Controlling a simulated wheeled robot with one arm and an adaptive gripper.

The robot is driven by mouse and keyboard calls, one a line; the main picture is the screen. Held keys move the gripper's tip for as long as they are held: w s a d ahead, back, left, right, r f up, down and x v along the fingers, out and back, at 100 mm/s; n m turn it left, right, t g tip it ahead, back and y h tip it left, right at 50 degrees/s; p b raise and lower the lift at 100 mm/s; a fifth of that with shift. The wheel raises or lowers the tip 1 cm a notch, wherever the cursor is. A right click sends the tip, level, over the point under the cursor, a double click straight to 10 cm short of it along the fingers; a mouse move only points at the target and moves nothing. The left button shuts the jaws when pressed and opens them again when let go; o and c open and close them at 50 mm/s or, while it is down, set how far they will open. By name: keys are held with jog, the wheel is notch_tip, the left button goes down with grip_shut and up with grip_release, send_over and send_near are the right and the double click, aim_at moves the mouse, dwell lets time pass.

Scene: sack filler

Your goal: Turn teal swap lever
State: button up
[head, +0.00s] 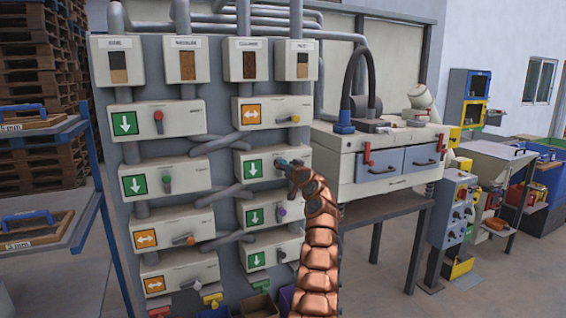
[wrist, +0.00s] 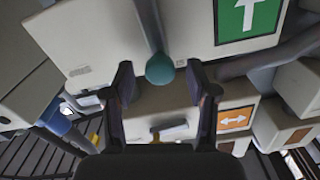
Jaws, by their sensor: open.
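The teal lever's round knob (wrist: 160,68) shows in the wrist view, at the end of a grey shaft on a white valve box (wrist: 105,40). My gripper (wrist: 159,73) is open, with one dark finger on each side of the knob and visible gaps between. In the head view my gripper (head: 291,168) is at the front of the right-column box (head: 262,157) that carries a green down-arrow sign (head: 253,169). My gripper mostly hides the lever there.
Other boxes have red (head: 158,115), orange (head: 184,240) and purple (head: 281,211) levers close by. Grey pipes run between boxes. A white machine with blue drawers (head: 405,161) stands to the right. Pallets (head: 40,60) and a shelf rack stand left.

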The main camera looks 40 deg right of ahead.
jog(key=shift+w+d+r+p, duration=0.25)
jog(key=shift+w+r+p, duration=0.15)
jog(key=shift+p, duration=0.1)
jog(key=shift+w+d+f+p, duration=0.1)
jog(key=shift+w+f+p, duration=0.2)
jog(key=shift+w+p, duration=0.2)
jog(key=shift+w, duration=0.1)
grip_shut()
